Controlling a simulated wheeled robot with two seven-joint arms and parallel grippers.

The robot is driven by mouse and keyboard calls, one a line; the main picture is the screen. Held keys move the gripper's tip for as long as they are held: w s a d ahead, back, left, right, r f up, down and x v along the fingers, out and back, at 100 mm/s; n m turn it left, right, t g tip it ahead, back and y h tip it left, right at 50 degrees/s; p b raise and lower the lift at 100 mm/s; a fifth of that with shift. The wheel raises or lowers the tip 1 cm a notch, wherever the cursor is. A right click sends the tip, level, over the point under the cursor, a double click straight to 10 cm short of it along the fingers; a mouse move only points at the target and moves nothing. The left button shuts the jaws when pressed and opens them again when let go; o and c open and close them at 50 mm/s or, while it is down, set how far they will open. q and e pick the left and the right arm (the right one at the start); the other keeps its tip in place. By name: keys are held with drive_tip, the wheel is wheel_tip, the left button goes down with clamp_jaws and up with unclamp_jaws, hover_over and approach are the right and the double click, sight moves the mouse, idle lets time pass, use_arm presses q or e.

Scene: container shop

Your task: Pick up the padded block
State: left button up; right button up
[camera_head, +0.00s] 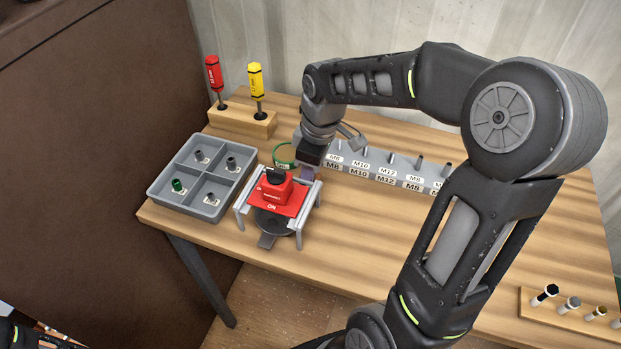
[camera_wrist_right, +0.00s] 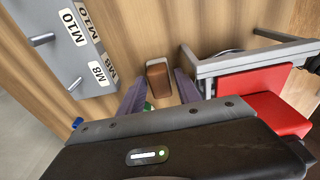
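The padded block (camera_wrist_right: 159,78) is small and brown with a paler top face, and sits on the wooden table in the right wrist view. My right gripper (camera_wrist_right: 160,88) is open, with its two purple fingers on either side of the block and a gap on each side. The block lies about level with the fingertips. In the head view my right gripper (camera_head: 307,173) points down beside the metal frame, and the block is hidden there. My left gripper is not in view.
A metal frame (camera_head: 241,213) around a red switch box (camera_head: 275,196) stands close to the gripper. A label rack (camera_head: 385,170) with pegs runs along the other side.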

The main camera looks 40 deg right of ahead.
drive_tip(key=shift+f, duration=0.1)
drive_tip(key=shift+c, duration=0.4)
clamp_jaws()
idle(0.3)
